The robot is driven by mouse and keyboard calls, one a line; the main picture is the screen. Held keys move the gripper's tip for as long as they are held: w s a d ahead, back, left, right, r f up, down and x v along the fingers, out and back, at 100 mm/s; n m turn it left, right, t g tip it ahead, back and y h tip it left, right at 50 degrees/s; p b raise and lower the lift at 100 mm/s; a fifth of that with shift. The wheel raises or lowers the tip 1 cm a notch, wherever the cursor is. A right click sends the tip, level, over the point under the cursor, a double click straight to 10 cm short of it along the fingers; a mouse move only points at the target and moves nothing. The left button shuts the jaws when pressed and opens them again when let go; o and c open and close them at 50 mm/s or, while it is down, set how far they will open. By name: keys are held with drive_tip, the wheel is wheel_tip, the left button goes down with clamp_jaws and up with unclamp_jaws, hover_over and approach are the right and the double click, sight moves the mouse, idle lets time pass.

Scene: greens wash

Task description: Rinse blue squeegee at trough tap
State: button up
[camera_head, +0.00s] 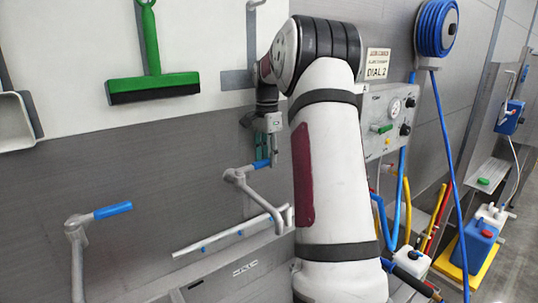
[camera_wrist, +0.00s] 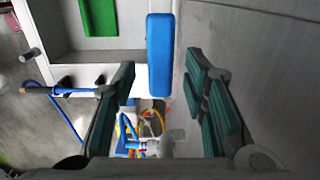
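My gripper (camera_head: 265,150) is by the wall above the trough (camera_head: 205,265), at the middle tap (camera_head: 245,185), whose blue lever (camera_head: 262,164) shows just below the fingers. In the wrist view my gripper (camera_wrist: 162,100) is open, its two green-padded fingers apart. A blue bar (camera_wrist: 158,60), seemingly that lever, shows in the gap between them, with space on both sides. Nothing is held. No blue squeegee can be made out in either view. A green squeegee (camera_head: 152,82) hangs on the white wall board. A second tap (camera_head: 76,235) with a blue lever stands at the left.
A bar with blue nozzles (camera_head: 230,236) runs along the trough. A gauge panel (camera_head: 388,118) is on the wall right of my arm. A blue hose reel (camera_head: 436,27) and hanging hoses are further right. A blue container (camera_head: 475,245) stands low at the right.

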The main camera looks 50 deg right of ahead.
clamp_jaws()
drive_tip(key=shift+s+a+m+b, duration=0.25)
drive_tip(key=shift+s+m+b, duration=0.3)
drive_tip(key=shift+m, duration=0.25)
drive_tip(key=shift+s+a+m+b, duration=0.2)
drive_tip(key=shift+s+m+b, duration=0.1)
drive_tip(key=shift+s+m, duration=0.4)
drive_tip(key=shift+w, duration=0.1)
unclamp_jaws()
drive_tip(key=shift+r, duration=0.1)
wheel_tip(320, 180, up, 12)
